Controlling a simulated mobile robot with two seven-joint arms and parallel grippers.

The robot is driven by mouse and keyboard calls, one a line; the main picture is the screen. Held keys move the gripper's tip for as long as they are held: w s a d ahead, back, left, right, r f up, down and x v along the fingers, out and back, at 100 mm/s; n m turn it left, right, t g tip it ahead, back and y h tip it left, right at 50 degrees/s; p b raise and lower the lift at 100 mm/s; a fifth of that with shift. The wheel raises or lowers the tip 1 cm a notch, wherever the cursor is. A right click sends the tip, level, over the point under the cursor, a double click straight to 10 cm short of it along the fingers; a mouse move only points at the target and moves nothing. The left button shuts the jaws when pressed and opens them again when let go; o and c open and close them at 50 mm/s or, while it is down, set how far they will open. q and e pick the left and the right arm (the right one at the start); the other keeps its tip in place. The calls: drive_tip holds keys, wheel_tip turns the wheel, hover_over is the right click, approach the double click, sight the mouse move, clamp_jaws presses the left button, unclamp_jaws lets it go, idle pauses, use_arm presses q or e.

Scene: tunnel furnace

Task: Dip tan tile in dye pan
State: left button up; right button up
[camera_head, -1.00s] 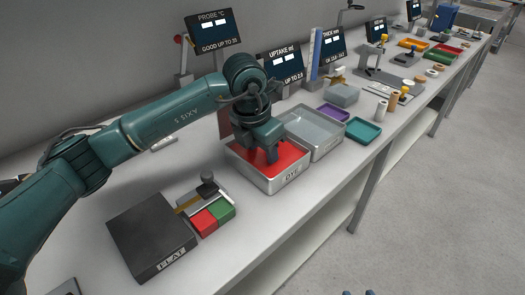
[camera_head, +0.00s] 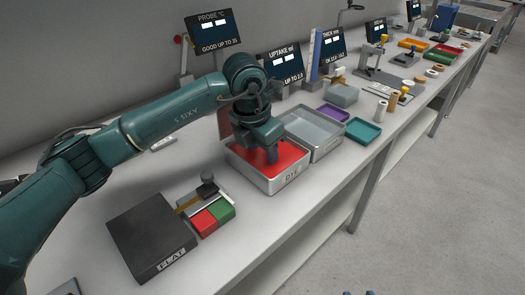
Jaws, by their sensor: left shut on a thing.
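The dye pan (camera_head: 270,188) is a grey metal tray marked DYE, with red liquid inside, near the middle of the bench. My left gripper (camera_head: 271,157) points down into the pan, its fingertips at the red surface. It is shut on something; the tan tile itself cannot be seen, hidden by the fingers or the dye.
A grey tray of clear liquid (camera_head: 335,146) stands right behind the dye pan. Purple (camera_head: 334,113) and teal (camera_head: 363,131) trays lie beyond. A dark FLAT block (camera_head: 150,234) and red and green pads (camera_head: 213,218) lie nearer. Display screens line the back.

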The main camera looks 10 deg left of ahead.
sight(263, 160)
use_arm(q)
drive_tip(key=w+d+p+v, duration=0.1)
drive_tip(key=p+v, duration=0.4)
drive_tip(key=v, duration=0.4)
drive_tip(key=shift+w+r, duration=0.25)
drive_tip(key=shift+r, duration=0.25)
